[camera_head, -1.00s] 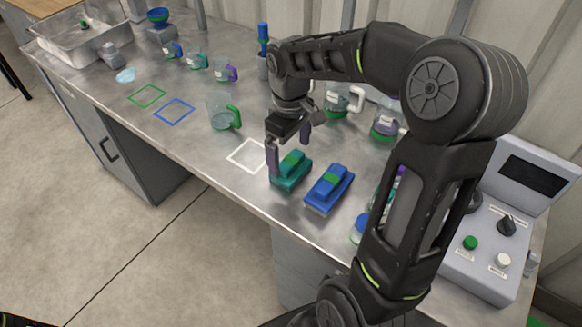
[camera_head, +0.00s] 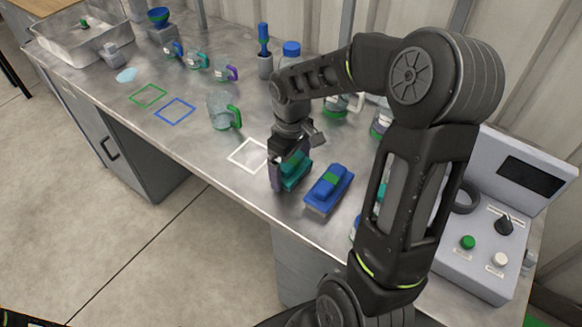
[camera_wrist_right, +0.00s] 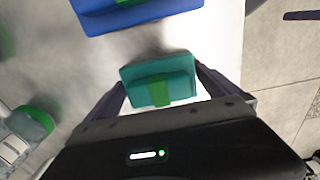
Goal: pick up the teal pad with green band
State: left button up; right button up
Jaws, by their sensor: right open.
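The teal pad with green band (camera_head: 294,172) lies on the metal bench, partly hidden behind my right gripper in the head view. It also shows in the right wrist view (camera_wrist_right: 158,82), with the green band across its raised grip. My right gripper (camera_head: 289,177) points down at the pad, its jaws open. In the right wrist view the two fingers (camera_wrist_right: 160,88) stand on either side of the pad, with small gaps; I cannot tell whether either touches it. My left gripper is not in view.
A blue pad with a green band (camera_head: 329,188) lies just right of the teal pad. A white square outline (camera_head: 236,160) is marked to its left. A jug with a green handle (camera_head: 222,112) stands behind. A control box (camera_head: 490,235) is at the right.

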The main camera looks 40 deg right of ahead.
aim_at(291, 160)
jog(key=shift+c, duration=0.4)
jog(key=c, duration=1)
jog(key=shift+r, duration=0.15)
notch_tip(291, 160, up, 10)
jog(key=shift+f+b, duration=0.1)
jog(key=shift+b, duration=0.3)
